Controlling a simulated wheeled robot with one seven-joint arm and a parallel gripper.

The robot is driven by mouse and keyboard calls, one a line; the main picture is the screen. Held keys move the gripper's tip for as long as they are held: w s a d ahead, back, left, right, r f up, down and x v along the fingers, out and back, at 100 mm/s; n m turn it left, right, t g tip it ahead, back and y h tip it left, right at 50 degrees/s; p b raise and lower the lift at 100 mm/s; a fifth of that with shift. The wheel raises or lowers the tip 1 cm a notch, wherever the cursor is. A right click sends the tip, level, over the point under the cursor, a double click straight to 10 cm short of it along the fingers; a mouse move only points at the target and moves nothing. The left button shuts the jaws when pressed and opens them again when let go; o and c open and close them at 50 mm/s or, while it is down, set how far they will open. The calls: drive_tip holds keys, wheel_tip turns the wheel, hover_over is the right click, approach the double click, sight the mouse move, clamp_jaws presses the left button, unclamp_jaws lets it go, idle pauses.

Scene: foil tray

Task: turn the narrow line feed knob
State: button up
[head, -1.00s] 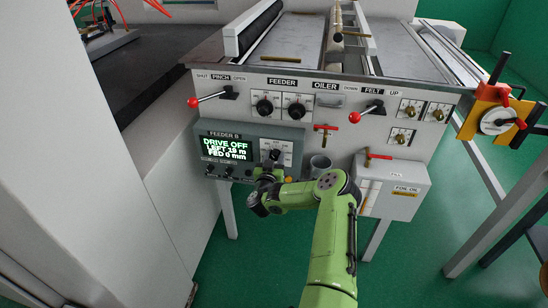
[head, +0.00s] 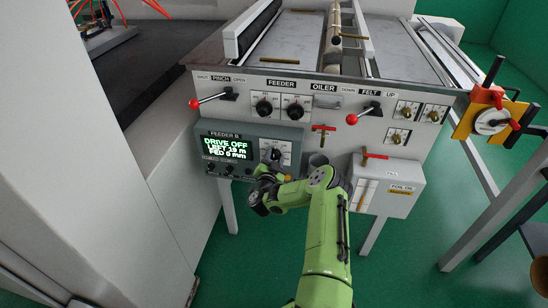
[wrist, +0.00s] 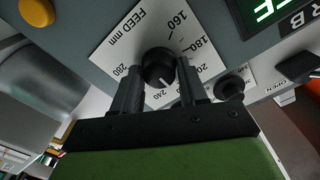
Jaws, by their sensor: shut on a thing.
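The feed knob (wrist: 159,67) is round and black and sits on a white dial plate marked "FEED mm" (wrist: 128,42). A pale pointer mark on it points toward the lower part of the dial, near 240. In the head view the dial plate (head: 285,151) is on the grey FEEDER B panel, right of its screen. My gripper (wrist: 157,84) is shut on the knob, one dark finger on each side. In the head view my gripper (head: 268,165) hides part of the knob and panel.
The FEEDER B screen (head: 227,149) shows "DRIVE OFF" and "FED 0 mm". A smaller black knob (wrist: 229,86) lies close to the right finger in the wrist view, and a yellow button (wrist: 37,12) is at upper left.

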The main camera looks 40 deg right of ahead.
drive_tip(key=shift+f, duration=0.1)
idle(0.3)
drive_tip(key=o, duration=1)
drive_tip(key=shift+o, duration=0.2)
drive_tip(key=p+v, duration=1)
drive_tip(key=v, duration=0.3)
drive_tip(key=shift+a+r, duration=0.3)
drive_tip(key=shift+r, duration=0.1)
drive_tip(key=shift+a+p, duration=0.1)
drive_tip(key=shift+p, duration=0.95)
